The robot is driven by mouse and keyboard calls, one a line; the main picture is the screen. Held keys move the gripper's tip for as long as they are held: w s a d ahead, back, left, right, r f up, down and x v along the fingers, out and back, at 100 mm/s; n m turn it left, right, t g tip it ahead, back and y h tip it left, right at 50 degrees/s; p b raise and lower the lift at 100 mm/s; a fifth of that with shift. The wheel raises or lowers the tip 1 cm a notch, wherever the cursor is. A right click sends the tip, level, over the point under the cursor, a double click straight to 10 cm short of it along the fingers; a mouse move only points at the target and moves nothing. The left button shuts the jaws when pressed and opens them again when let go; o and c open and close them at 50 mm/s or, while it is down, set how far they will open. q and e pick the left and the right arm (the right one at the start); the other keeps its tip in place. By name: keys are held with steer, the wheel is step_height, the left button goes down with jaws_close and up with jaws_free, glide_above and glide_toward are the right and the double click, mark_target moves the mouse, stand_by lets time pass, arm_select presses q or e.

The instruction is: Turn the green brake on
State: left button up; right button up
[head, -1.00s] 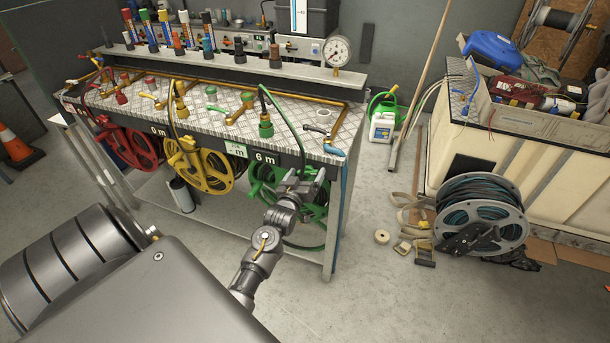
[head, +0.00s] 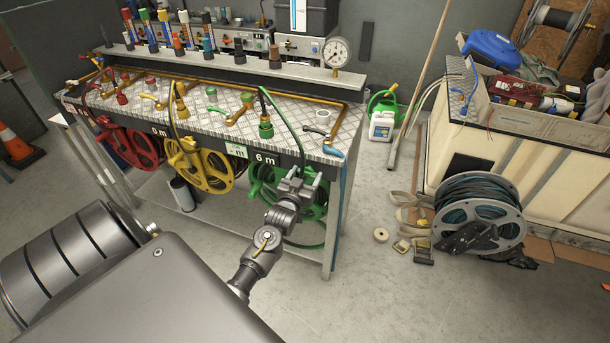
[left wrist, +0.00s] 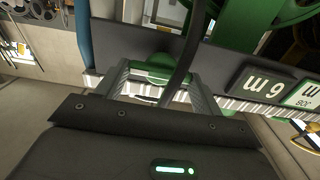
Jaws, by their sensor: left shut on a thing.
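The green hose reel (head: 316,196) hangs under the bench front at its right end, below the "6 m" sign. My left gripper (head: 297,178) is in front of this reel and partly hides it. In the left wrist view, my left gripper (left wrist: 160,82) has its two fingers on either side of a green piece (left wrist: 165,72), which looks like the green brake; it is shut on it. A dark hose (left wrist: 188,45) crosses in front of the fingers. The brake itself is hidden behind the gripper in the head view. My right gripper is not in view.
The yellow reel (head: 206,165) and red reel (head: 132,150) hang to the left under the bench top (head: 200,105). The "6 m" sign (left wrist: 262,85) is close beside the fingers. A bench leg (head: 335,220) stands just right of the green reel.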

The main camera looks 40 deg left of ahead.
arm_select(q)
steer(key=o, duration=1)
steer(key=b+v, duration=0.1)
steer(key=v, duration=1)
steer(key=shift+w, duration=0.1)
